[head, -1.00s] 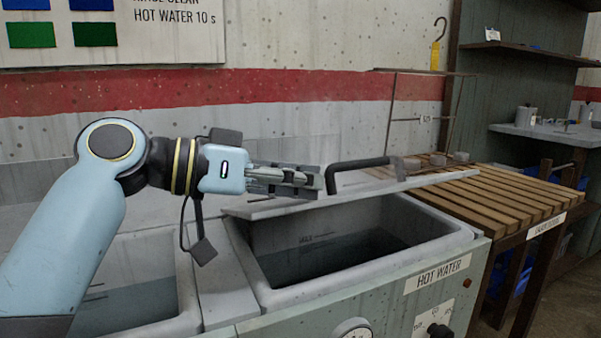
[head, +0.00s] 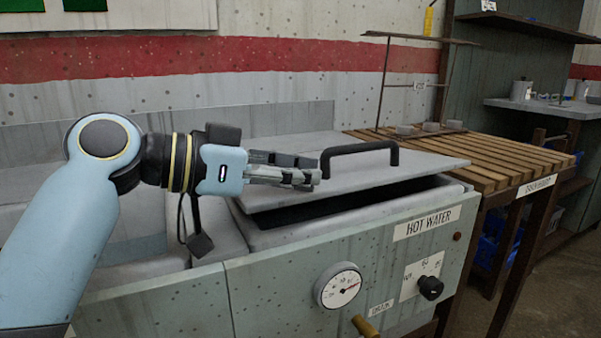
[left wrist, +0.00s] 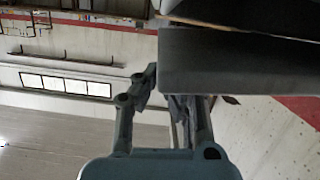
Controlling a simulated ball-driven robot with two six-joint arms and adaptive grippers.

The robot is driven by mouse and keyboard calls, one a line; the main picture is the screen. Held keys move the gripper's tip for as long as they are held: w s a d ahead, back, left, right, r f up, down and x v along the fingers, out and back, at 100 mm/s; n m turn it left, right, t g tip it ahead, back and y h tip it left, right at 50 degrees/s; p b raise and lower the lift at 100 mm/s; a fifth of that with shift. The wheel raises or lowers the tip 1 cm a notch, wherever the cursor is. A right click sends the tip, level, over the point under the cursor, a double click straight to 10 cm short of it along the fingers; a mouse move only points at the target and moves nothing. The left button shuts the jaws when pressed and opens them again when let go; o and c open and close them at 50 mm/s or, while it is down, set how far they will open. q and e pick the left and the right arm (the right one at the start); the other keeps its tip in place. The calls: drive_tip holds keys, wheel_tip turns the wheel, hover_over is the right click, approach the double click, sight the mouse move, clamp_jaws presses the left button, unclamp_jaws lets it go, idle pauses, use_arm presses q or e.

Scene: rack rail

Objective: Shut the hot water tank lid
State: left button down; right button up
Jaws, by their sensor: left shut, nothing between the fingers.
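The hot water tank (head: 345,235) bears a HOT WATER label on its front. Its flat grey lid (head: 420,168) has a black bar handle (head: 362,147). The lid lies tilted low over the tank, with a dark gap showing along its front edge. My left gripper (head: 318,180) is shut and empty, at the left end of the handle. Whether it touches the handle or lid, I cannot tell. In the left wrist view the fingers (left wrist: 165,100) show beside a large dark grey slab, which I cannot identify for sure. My right gripper is not in view.
A slatted wooden drain rack (head: 470,150) stands right of the tank, with a thin metal frame behind it. A dial gauge (head: 340,286), a black knob (head: 430,287) and a brass drain handle (head: 365,326) stick out from the tank front. Another basin lies to the left.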

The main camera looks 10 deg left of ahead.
sight(245, 205)
use_arm(q)
drive_tip(key=shift+a, duration=0.1)
drive_tip(key=v, duration=0.5)
drive_tip(key=shift+s+a, duration=0.25)
drive_tip(key=shift+a, duration=0.05)
drive_tip(key=shift+v, duration=0.8)
drive_tip(key=shift+r, duration=0.1)
